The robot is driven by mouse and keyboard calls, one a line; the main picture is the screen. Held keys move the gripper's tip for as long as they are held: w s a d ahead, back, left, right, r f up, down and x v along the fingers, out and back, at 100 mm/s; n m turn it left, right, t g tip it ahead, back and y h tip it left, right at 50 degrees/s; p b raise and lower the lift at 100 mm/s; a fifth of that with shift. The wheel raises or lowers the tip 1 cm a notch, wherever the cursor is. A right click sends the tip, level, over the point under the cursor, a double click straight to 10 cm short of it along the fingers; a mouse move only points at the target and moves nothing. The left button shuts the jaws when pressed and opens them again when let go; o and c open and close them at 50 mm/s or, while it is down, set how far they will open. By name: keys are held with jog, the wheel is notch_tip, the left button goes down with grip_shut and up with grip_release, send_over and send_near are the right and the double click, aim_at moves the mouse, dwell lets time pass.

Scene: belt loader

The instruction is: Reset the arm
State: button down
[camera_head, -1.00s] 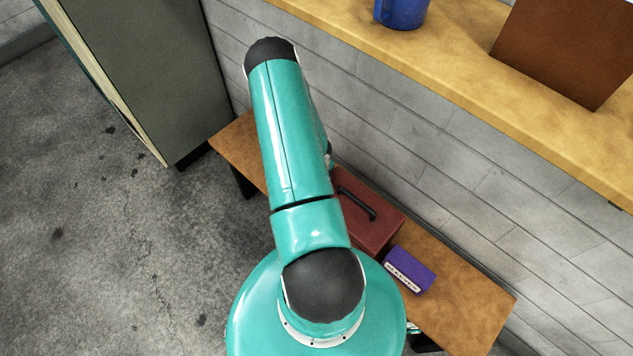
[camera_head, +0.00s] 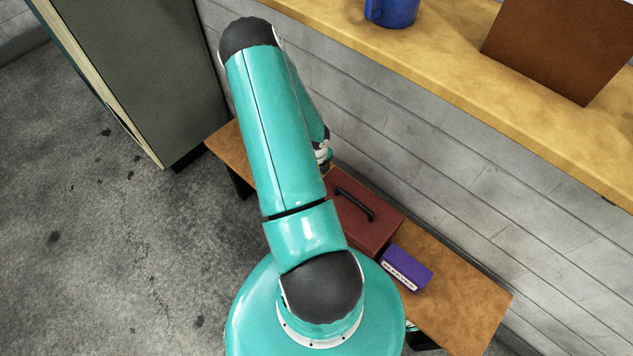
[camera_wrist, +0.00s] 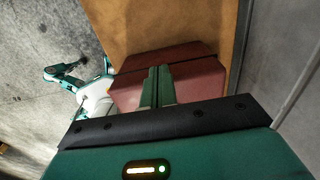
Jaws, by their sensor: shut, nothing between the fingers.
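My gripper (camera_wrist: 158,86) shows in the wrist view with its two green fingers together and nothing between them. It points toward the red toolbox (camera_wrist: 190,70) on the wooden bench. Whether the fingers touch the toolbox cannot be told. In the head view my teal arm reaches up and to the left, and the gripper itself is hidden behind the arm. The red toolbox (camera_head: 362,232) with its black handle is partly covered by my arm there.
A purple box (camera_head: 407,268) sits beside the toolbox on the low bench (camera_head: 465,305). Above runs a wooden shelf (camera_head: 440,65) with a blue mug (camera_head: 392,10) and a brown panel (camera_head: 560,45). A grey-green cabinet (camera_head: 140,70) stands at left. Open concrete floor lies at left.

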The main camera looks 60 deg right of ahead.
notch_tip(320, 180, up, 7)
dwell(0.4)
jog(key=w+a+r+n+t+y, duration=0.1)
jog(key=w+a+r+n, duration=0.45)
jog(key=a+r, duration=0.2)
jog(key=w+a+r+n+t, duration=0.1)
jog(key=w+a+r+n, duration=0.45)
jog(key=r, duration=0.35)
jog(key=w+a+r+n+t+y, duration=0.1)
jog(key=w+a+r+n, duration=0.45)
jog(key=a+r, duration=0.2)
jog(key=s+a+r+n+t, duration=0.1)
jog(key=s+a+r+n, duration=0.2)
jog(key=a+r+n, duration=0.9)
jog(key=s+a+r+n+t+h, duration=0.1)
jog(key=s+a+r+n+h, duration=0.1)
jog(key=s+a+r+n, duration=0.4)
jog(key=s+r+n, duration=0.2)
jog(key=s+n, duration=0.1)
jog(key=n, duration=0.1)
jog(key=shift+s+a+r+t, duration=0.2)
jog(key=shift+s+a+t, duration=0.05)
jog(key=shift+t, duration=0.05)
